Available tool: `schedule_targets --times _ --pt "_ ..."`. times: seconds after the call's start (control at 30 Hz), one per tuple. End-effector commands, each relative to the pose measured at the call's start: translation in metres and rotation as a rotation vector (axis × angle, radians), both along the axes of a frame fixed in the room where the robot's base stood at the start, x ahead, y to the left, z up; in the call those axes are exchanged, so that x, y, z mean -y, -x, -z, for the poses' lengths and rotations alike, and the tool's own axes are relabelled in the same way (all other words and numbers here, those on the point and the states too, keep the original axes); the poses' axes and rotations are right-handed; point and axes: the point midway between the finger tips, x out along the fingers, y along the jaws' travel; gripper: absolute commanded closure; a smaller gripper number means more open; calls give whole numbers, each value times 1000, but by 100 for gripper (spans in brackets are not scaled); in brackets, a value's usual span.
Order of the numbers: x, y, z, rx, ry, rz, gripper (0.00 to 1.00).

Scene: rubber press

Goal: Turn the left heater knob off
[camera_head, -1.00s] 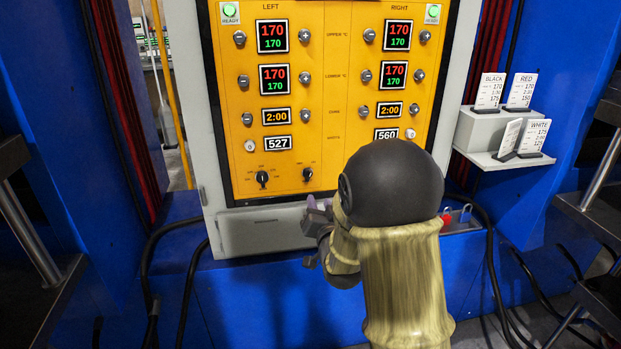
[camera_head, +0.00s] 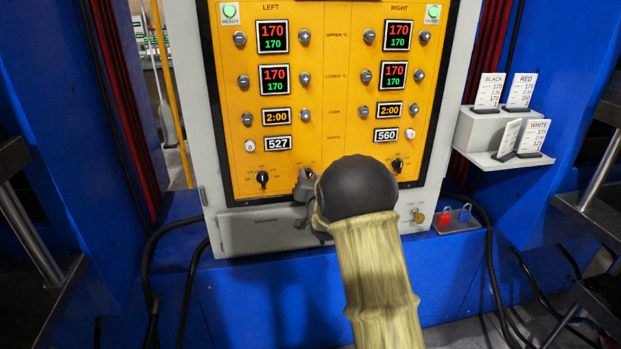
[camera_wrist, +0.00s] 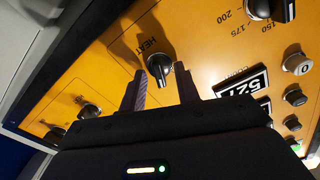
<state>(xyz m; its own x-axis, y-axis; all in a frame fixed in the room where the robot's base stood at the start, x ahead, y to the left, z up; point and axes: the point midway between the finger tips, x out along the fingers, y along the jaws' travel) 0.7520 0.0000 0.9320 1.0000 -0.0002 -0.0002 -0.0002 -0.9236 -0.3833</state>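The left heater knob (camera_wrist: 158,66) is a black pointer knob on a silver base, by the HEAT label on the yellow panel (camera_wrist: 205,50). In the wrist view it sits between the fingertips of my gripper (camera_wrist: 160,80), a little beyond them. The fingers are apart, one on each side of the knob. I cannot tell whether either finger touches it. In the head view my gripper (camera_head: 305,190) is at the panel's lower middle and hides most of this knob.
A left selector knob (camera_head: 262,179) is close by on the left, and a right selector knob (camera_head: 397,165) on the right. Displays and buttons fill the panel above. Recipe cards (camera_head: 490,91) stand farther right.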

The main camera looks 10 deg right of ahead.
Motion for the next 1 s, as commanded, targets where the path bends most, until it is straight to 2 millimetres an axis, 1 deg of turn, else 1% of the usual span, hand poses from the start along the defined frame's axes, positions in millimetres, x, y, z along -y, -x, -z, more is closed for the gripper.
schedule_targets --times 0.23,0.27,0.3,0.4,0.77,1.0 --pt "0 -1 0 0 0 0 68" --pt "0 -1 0 0 0 0 72" --pt "0 -1 0 0 0 0 80" --pt "0 -1 0 0 0 0 98" --pt "0 0 1 0 35 0 98" --pt "-1 0 2 1 145 -1 98"
